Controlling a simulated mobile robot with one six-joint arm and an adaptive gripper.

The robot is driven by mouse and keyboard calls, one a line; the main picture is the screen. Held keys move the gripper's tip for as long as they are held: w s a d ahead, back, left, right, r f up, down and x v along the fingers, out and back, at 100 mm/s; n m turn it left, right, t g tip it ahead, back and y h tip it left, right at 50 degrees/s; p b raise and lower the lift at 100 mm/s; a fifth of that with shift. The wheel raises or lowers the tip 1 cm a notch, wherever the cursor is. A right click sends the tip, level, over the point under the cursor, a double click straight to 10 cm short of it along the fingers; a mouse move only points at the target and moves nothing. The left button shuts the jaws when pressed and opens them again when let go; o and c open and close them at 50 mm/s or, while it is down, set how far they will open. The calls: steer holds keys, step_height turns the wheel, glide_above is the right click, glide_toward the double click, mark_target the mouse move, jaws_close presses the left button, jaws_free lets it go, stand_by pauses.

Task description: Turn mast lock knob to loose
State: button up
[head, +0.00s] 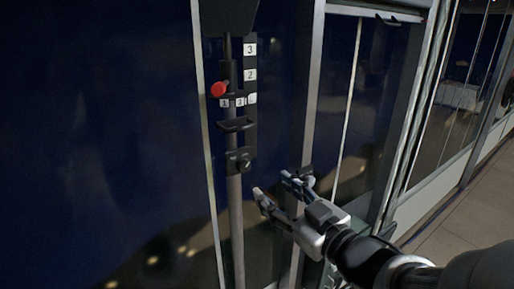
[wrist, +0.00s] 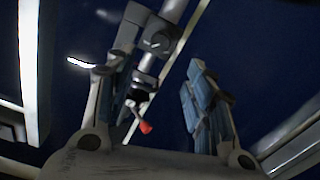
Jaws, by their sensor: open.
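A mast (head: 235,215) with dark fittings stands upright in the head view. A small dark round knob (head: 243,164) with a light mark sits on its lower block; I take it for the mast lock knob. In the wrist view the knob (wrist: 159,43) appears near the top, between the fingers, with its pale mark slanted. The mark's exact setting is too small to read. My gripper (head: 280,184) is open and empty, below and right of the knob in the head view, apart from it.
A red knob (head: 218,89) sticks out higher on the mast; it also shows in the wrist view (wrist: 145,127). A dark handle (head: 235,125) sits between. A strip of numbered labels (head: 250,75) runs alongside. Metal-framed glass panels stand to the right.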

mark_target(245, 167)
steer(key=x, duration=1.2)
steer(key=shift+w+a, duration=0.1)
steer(key=shift+c, duration=0.5)
steer(key=c, duration=1)
